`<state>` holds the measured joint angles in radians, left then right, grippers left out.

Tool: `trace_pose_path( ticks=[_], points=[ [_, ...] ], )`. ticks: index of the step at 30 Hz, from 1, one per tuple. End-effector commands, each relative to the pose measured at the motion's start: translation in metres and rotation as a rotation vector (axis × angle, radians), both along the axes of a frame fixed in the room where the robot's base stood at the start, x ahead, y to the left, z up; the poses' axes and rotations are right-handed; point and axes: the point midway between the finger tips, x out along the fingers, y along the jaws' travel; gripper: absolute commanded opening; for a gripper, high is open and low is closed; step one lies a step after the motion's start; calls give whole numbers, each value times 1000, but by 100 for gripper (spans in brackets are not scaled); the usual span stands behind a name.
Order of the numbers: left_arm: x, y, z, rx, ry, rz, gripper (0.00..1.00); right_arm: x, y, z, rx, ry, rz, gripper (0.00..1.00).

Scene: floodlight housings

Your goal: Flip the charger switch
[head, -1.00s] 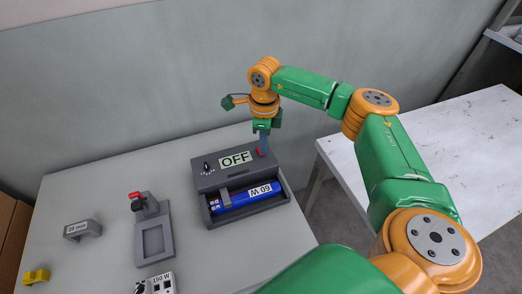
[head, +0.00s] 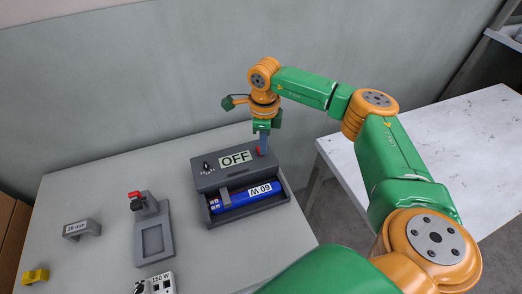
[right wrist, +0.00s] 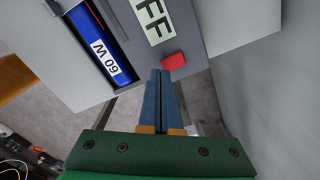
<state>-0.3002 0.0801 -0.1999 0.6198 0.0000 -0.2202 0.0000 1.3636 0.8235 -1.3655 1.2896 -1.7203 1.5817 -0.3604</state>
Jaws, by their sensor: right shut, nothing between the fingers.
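The charger (head: 207,181) is a dark grey box on the table with a label (head: 235,159) reading OFF. My right gripper (head: 263,150) points down at the charger's back right corner. Its fingers are shut and empty, with the tips (right wrist: 160,72) right beside the red switch in the right wrist view. I cannot tell whether they touch it. My left gripper is not in view.
To the left on the table (head: 110,190) are a grey fixture with a red clamp (head: 154,239), a grey bracket (head: 82,229), a yellow part (head: 36,275) and a 150 W unit (head: 155,284). A wall stands close behind. A white table (head: 440,145) is at right.

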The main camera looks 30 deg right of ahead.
Motion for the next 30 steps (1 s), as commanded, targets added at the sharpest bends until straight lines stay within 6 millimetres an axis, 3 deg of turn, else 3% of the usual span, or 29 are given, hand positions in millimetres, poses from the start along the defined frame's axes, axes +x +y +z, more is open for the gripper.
trace_pose_path(
  ticks=[17, 30],
  points=[
    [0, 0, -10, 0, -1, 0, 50, 0, 0, -14, 1, -1, 0, 0],
    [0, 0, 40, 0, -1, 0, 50, 0, 0, 44, 1, -1, 0, 0]
  ],
)
